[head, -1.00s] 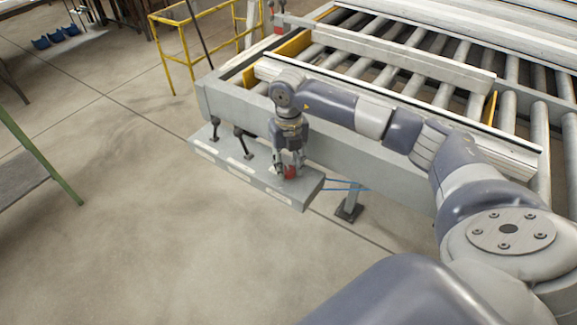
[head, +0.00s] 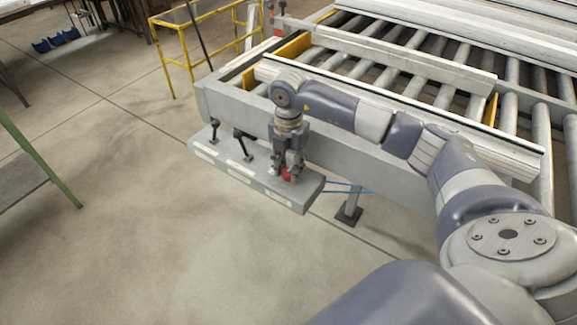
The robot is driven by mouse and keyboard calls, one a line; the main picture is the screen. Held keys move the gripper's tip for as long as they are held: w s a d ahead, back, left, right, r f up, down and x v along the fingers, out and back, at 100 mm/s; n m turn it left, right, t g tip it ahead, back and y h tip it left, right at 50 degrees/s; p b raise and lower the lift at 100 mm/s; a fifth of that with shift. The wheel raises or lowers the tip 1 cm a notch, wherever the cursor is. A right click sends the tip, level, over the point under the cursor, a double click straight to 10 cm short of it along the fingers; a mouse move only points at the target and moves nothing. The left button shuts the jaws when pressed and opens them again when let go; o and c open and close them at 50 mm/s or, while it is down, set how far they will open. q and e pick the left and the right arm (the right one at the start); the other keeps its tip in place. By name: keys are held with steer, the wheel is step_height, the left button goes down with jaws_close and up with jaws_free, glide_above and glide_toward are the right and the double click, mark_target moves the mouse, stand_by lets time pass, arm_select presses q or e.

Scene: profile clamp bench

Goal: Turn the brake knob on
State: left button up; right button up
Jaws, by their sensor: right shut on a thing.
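The red brake knob (head: 287,175) is on the right part of the grey control panel (head: 256,181) along the side of the roller bench. My right gripper (head: 287,171) points straight down over it, with one finger on each side, shut on the knob. The fingers hide part of the knob, and any mark of its position is too small to read. My left gripper is out of view.
Two black levers (head: 239,136) stand on the panel left of my gripper. The roller bench (head: 370,165) is behind it, carrying long pale profiles (head: 400,55). A yellow rail frame (head: 181,47) stands at the upper left. The floor in front is clear.

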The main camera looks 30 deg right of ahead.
mark_target(288, 170)
steer(key=shift+m, duration=0.7)
steer(key=o, duration=1.1)
step_height(288, 170, up, 12)
